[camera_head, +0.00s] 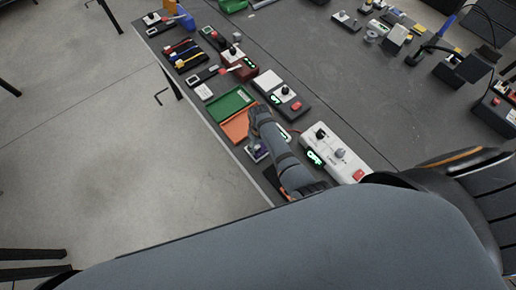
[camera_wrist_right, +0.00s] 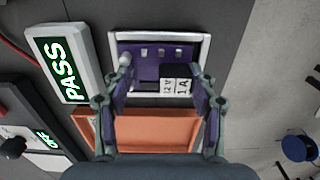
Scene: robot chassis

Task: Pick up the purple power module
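The purple power module (camera_wrist_right: 155,55) lies in a white-rimmed frame at the top of the right wrist view, with a black block marked 12V 1A on its near side. In the head view only a bit of the purple module (camera_head: 259,150) shows beside my right arm. My right gripper (camera_wrist_right: 163,85) is open, its two fingers apart on either side of the module's near end. I cannot tell whether they touch it. In the head view my right arm largely hides this gripper. My left gripper is not in view.
An orange tray section (camera_head: 236,127) joins a green one (camera_head: 229,104) beside the module.

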